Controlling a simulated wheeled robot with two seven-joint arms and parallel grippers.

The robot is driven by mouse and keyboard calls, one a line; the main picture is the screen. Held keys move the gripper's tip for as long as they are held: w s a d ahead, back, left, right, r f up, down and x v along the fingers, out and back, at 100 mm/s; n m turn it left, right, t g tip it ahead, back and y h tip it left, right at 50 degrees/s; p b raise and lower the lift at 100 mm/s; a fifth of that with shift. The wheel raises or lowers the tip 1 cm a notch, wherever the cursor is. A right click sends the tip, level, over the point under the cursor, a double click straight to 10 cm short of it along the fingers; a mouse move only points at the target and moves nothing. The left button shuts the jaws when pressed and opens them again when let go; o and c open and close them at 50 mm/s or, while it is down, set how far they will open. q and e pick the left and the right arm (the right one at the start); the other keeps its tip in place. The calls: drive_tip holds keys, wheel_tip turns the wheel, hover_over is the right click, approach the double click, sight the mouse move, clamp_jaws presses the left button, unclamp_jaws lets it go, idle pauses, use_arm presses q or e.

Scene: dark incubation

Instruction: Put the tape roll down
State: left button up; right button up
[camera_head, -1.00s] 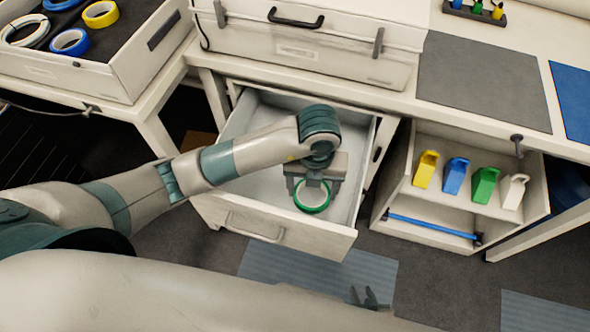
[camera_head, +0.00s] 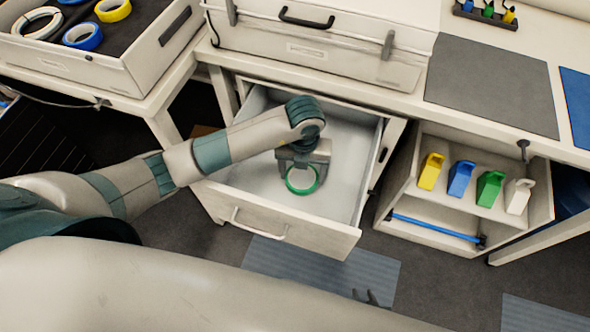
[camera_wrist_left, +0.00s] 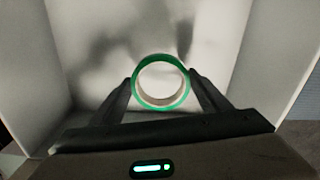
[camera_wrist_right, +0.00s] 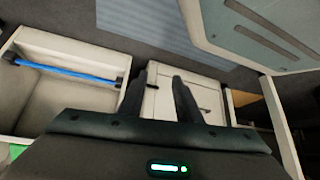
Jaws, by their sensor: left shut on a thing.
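The green tape roll (camera_head: 302,191) is a ring with a pale inner core, over the inside of the open drawer (camera_head: 345,188). My left gripper (camera_head: 300,172) reaches into the drawer from above. In the left wrist view, its fingers (camera_wrist_left: 161,88) are shut on the tape roll (camera_wrist_left: 161,56), one on each side. I cannot tell whether the roll touches the drawer floor. My right gripper (camera_wrist_right: 160,82) shows two fingers with a gap between them and nothing held. In the head view only its fingertips (camera_head: 367,297) show, low over the floor.
A tray (camera_head: 120,68) with blue, yellow and white rolls stands at the upper left. A white case (camera_head: 330,52) sits above the drawer. A shelf (camera_head: 440,206) with yellow, blue, green and white dispensers stands to the right. The drawer floor around the roll looks clear.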

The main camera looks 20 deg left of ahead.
sight(295, 179)
use_arm(q)
drive_tip(key=w+a+f, duration=0.2)
drive_tip(key=w+a, duration=0.1)
drive_tip(key=shift+f, duration=0.25)
use_arm(e)
drive_tip(key=s, duration=0.1)
drive_tip(key=d+f, duration=0.1)
drive_tip(key=s, duration=0.1)
drive_tip(key=shift+s+d+f+g, duration=0.25)
drive_tip(key=shift+s+d+g, duration=0.1)
drive_tip(key=shift+g, duration=0.05)
use_arm(q)
drive_tip(key=shift+s+f+p, duration=0.1)
drive_tip(key=shift+f+p, duration=0.1)
drive_tip(key=shift+p, duration=0.1)
drive_tip(key=shift+f, duration=0.35)
wheel_tip(295, 179, down, 3)
drive_tip(key=shift+r+p, duration=0.1)
drive_tip(key=shift+p, duration=0.25)
use_arm(e)
drive_tip(key=s, duration=0.2)
drive_tip(key=f+g, duration=0.1)
drive_tip(key=shift+s+d+h, duration=0.3)
drive_tip(key=shift+s, duration=0.1)
use_arm(q)
drive_tip(key=shift+f, duration=0.2)
use_arm(e)
drive_tip(key=shift+w+r, duration=0.1)
drive_tip(key=shift+w, duration=0.3)
